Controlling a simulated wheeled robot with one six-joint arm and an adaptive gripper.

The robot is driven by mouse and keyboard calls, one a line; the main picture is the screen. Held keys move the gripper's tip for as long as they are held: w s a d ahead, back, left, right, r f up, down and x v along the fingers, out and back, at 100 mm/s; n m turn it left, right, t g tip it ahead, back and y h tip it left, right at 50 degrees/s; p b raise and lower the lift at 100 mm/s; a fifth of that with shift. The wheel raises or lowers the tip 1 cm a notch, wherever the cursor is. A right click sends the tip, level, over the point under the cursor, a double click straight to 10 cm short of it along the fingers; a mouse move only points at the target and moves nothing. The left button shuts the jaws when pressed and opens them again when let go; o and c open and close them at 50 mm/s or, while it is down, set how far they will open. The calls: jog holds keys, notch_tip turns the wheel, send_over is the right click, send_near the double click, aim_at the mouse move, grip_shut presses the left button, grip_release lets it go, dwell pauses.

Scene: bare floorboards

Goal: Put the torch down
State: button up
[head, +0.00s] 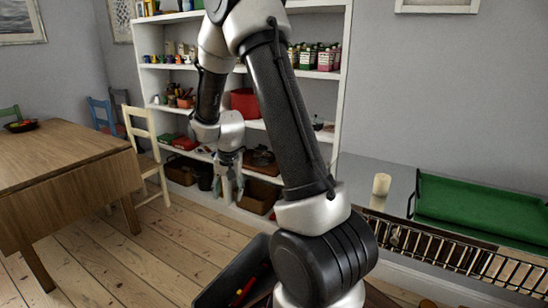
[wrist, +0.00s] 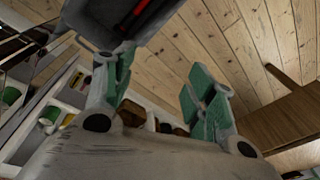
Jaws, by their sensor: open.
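My gripper (head: 229,185) hangs in front of the white shelf unit, fingers pointing down. In the wrist view its two green-padded fingers (wrist: 162,85) are spread apart with nothing between them. A red and black object (head: 243,291), possibly the torch, lies in a dark open bin (head: 211,290) at the bottom of the head view. The red object (wrist: 136,16) and the bin (wrist: 98,32) also show at the top of the wrist view. The gripper is apart from both. I cannot tell for sure that the red object is the torch.
The white shelf unit (head: 176,68) holds boxes, baskets and a red container (head: 244,102). A wooden table (head: 60,165) and a cream chair (head: 146,150) stand left. A green tray (head: 470,205) and a pale candle-like cylinder (head: 381,184) sit on the right-hand surface. Floorboards between are clear.

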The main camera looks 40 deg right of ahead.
jog(key=s+a+r+n+t, duration=0.1)
jog(key=s+r+n, duration=0.1)
jog(key=s+r, duration=0.55)
jog(key=s+a+r+n, duration=0.15)
jog(key=s+r, duration=0.35)
jog(key=r, duration=0.5)
jog(key=s+r+n, duration=0.2)
jog(key=s, duration=0.5)
jog(key=s+r+n+t, duration=0.1)
jog(key=s+r+n, duration=0.1)
jog(key=s, duration=0.6)
jog(key=shift+a+r+n, duration=0.2)
jog(key=shift+r+n, duration=0.15)
jog(key=shift+r, duration=0.4)
jog(key=shift+d, duration=0.1)
